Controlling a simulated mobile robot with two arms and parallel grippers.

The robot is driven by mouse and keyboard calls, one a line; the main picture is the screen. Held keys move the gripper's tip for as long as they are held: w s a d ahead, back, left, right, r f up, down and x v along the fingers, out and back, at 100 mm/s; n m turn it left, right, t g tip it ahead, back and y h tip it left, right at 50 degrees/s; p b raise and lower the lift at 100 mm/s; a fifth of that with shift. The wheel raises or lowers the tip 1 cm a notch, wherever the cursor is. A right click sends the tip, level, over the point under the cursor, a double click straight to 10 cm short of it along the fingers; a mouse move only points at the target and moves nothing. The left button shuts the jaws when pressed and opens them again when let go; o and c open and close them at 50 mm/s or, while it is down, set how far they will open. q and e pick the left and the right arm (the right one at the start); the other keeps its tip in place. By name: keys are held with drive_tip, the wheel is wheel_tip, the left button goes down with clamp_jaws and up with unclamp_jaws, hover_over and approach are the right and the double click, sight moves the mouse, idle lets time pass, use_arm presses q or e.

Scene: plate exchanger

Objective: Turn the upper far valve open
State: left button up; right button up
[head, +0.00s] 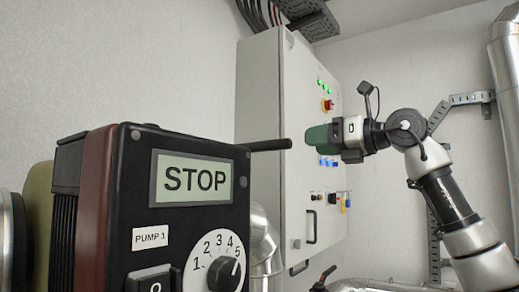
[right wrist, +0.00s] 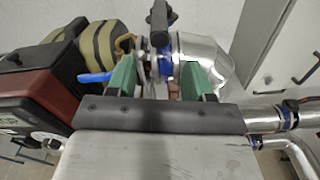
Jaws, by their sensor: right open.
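My right gripper (head: 318,138) is in the head view, its green fingers pointing left in front of the grey cabinet. In the right wrist view the green fingers (right wrist: 159,82) are apart with nothing clearly held between them. A black lever (right wrist: 160,22) with a blue band at its base stands beyond the fingertips, beside a shiny pipe elbow (right wrist: 205,62). In the head view a black bar (head: 270,145) sticks out from behind the pump box, left of the gripper and apart from it. I cannot tell for certain which valve it belongs to. My left gripper is in neither view.
The pump box (head: 125,215) with a STOP display fills the lower left. The grey cabinet (head: 262,100) with lights and switches stands behind the gripper. A black lever with a red part (head: 325,275) shows at the bottom. A blue handle (right wrist: 95,77) lies beside the left finger.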

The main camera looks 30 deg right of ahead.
sight(281, 145)
drive_tip(key=p+x, duration=0.4)
drive_tip(key=x, duration=0.5)
drive_tip(key=shift+w+a+r, duration=0.1)
drive_tip(key=shift+w, duration=0.2)
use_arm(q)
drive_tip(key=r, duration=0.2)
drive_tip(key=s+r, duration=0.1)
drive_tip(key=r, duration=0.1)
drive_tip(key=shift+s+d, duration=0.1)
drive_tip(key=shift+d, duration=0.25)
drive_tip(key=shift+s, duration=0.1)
use_arm(e)
drive_tip(key=shift+c, duration=0.5)
drive_tip(key=shift+c, duration=1.1)
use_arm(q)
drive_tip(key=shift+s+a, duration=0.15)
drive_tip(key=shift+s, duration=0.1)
use_arm(e)
clamp_jaws()
